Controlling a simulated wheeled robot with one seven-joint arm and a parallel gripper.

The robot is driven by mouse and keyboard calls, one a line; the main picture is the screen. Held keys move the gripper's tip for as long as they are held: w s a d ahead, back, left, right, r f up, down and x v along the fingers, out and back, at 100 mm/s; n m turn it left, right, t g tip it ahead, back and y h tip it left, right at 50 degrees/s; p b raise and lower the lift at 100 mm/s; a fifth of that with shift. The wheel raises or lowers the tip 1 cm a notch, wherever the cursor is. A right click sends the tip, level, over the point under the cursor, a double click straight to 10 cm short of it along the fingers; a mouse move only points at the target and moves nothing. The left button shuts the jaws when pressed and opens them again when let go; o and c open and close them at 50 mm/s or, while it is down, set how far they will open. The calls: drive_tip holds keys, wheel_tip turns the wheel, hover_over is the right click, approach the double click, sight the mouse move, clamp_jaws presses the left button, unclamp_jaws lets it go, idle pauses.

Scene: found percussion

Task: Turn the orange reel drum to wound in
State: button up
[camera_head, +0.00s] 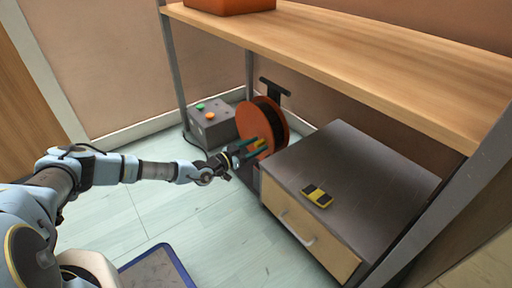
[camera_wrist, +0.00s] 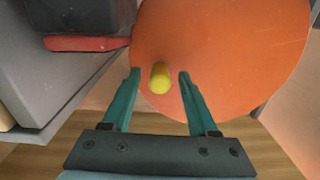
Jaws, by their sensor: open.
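The orange reel drum (camera_head: 247,122) stands upright on its stand between a grey box and a drawer cabinet, under a wooden shelf. In the wrist view its round orange face (camera_wrist: 225,60) fills the upper middle. A yellow crank knob (camera_wrist: 160,78) sticks out from that face. My gripper (camera_head: 252,147) is at the drum's front face. In the wrist view the green fingers of my gripper (camera_wrist: 158,78) are open, one on each side of the yellow knob, with gaps visible on both sides. I cannot tell how deep the knob sits between the fingers.
A drawer cabinet (camera_head: 340,165) with a black and yellow object (camera_head: 317,196) on top stands right of the drum. A grey box (camera_head: 213,122) with green and orange buttons is behind left. The wooden shelf (camera_head: 370,50) overhangs.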

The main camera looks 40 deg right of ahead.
clamp_jaws()
idle(0.5)
idle(0.9)
